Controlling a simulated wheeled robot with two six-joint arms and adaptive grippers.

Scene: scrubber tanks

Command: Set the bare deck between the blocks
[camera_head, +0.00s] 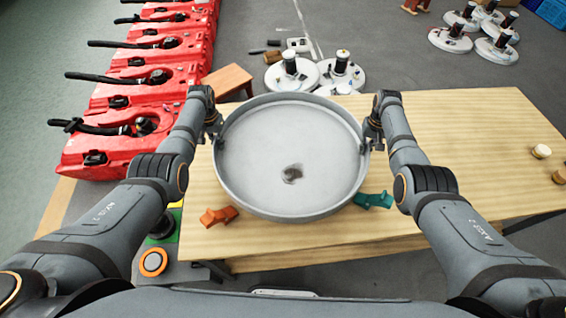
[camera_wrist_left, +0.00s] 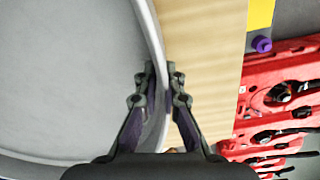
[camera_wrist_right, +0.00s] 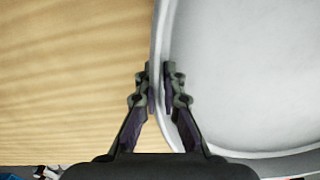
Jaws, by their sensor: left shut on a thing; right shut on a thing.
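The bare deck (camera_head: 265,140) is a large round grey pan with a raised rim and a dark mark near its middle. It is in front of me above the wooden table. My left gripper (camera_head: 214,132) is shut on its left rim, and the left wrist view shows the rim between the fingers (camera_wrist_left: 162,85). My right gripper (camera_head: 370,137) is shut on the right rim, also seen between the fingers in the right wrist view (camera_wrist_right: 160,85). An orange block (camera_head: 219,216) lies at the deck's near left edge and a teal block (camera_head: 374,200) at its near right edge. I cannot tell whether the deck touches the table.
The wooden table (camera_head: 460,135) is clear to the right, with small round pieces (camera_head: 541,151) at its far right. Red tanks (camera_head: 125,120) line the floor at left. White round decks (camera_head: 291,74) with black parts stand beyond the table. An orange button (camera_head: 153,262) is at the near left.

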